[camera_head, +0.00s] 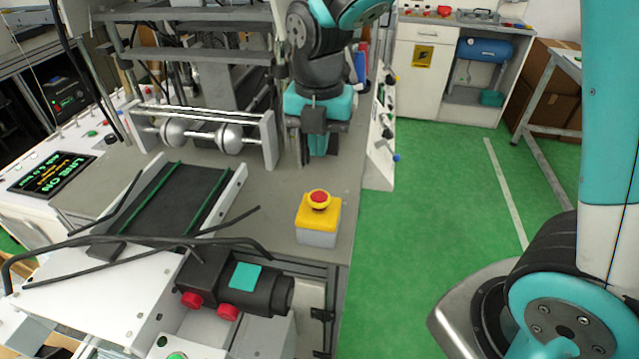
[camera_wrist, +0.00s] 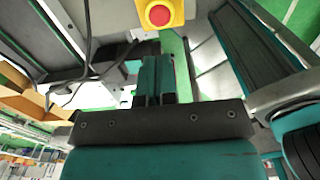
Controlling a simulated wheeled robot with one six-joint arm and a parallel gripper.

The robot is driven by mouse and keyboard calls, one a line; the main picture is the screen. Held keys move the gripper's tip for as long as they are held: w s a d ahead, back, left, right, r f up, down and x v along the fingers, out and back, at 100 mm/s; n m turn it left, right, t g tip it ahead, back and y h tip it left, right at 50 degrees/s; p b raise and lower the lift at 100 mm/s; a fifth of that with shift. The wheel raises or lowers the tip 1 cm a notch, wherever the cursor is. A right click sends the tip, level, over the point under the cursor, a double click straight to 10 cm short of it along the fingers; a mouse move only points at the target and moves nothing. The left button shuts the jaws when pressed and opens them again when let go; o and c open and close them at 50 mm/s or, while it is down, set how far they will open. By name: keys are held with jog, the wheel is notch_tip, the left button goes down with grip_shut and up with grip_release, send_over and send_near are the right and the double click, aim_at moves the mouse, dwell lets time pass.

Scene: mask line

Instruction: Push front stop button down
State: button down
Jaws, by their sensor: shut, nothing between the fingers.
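The stop button is a red mushroom button (camera_head: 318,198) on a yellow and grey box (camera_head: 318,222). The box stands upright near the right edge of the grey bench. In the wrist view the red button (camera_wrist: 158,14) and its yellow top show at the upper edge, with the box partly cut off. My gripper (camera_wrist: 155,62) is shut and empty, its dark teal fingers together. In that picture the fingertips lie below the button, with a gap between them.
A dark conveyor belt (camera_head: 170,200) lies left of the box, with black cables and a black motor (camera_head: 245,288) in front. Open green floor (camera_head: 430,220) lies to the right of the bench.

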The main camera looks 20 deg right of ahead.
aim_at(321, 198)
notch_tip(321, 198, down, 10)
jog(key=shift+r+p, duration=0.1)
jog(key=shift+p, duration=0.4)
notch_tip(321, 198, down, 2)
jog(key=shift+s+f+b, duration=0.1)
jog(key=shift+b, duration=0.6)
jog(key=shift+s, duration=0.1)
jog(key=r+p, duration=0.4)
jog(key=r, duration=0.2)
jog(key=shift+w+r+p, duration=0.1)
jog(key=shift+w+p, duration=0.1)
jog(key=shift+p, duration=0.2)
notch_tip(321, 198, up, 9)
jog(key=b, duration=0.1)
jog(key=shift+b, duration=0.35)
